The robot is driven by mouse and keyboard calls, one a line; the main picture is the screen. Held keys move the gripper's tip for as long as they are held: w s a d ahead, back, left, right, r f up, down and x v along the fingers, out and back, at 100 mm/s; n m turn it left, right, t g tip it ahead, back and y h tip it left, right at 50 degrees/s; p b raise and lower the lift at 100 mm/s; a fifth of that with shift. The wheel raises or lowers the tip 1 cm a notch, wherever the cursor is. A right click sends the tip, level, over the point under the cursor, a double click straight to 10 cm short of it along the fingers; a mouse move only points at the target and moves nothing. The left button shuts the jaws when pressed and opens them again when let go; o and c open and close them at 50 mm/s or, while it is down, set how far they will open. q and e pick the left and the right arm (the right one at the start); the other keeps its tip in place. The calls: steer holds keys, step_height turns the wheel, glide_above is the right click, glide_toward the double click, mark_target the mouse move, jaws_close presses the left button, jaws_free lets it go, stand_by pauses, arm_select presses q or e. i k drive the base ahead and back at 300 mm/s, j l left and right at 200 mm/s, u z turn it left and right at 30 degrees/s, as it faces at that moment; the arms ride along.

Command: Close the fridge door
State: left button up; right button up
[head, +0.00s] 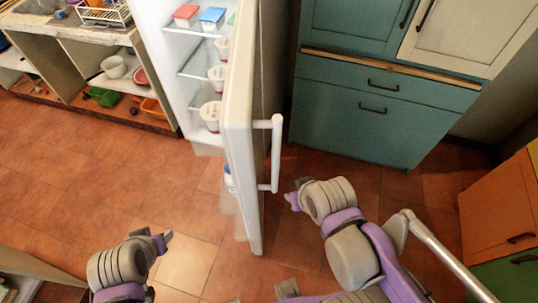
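The white fridge door (240,110) stands open and is seen nearly edge-on in the middle of the head view. Its white vertical bar handle (276,155) is on the right-hand face. The fridge interior (175,85) is open to the left of the door, with red and blue boxes on its upper shelf. White tubs show beside the door's inner side. My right gripper (291,199) is just right of the handle's lower end; I cannot tell whether they touch. My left gripper (164,240) is over the floor left of the door, apart from it. The finger openings are too small to judge.
A teal cabinet (370,110) stands behind and right of the door. An orange cabinet (500,210) is at the right edge. An open counter (60,45) with bowls and bins is at the upper left. Tiled floor (110,170) is clear left of the door.

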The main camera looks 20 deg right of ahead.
mark_target(242, 123)
steer(key=l+u, duration=0.2)
steer(key=l, duration=0.9)
steer(key=l+u, duration=0.25)
steer(key=k+l+u, duration=0.25)
steer(key=l, duration=0.15)
steer(key=i+l, duration=0.05)
steer(key=i, duration=0.05)
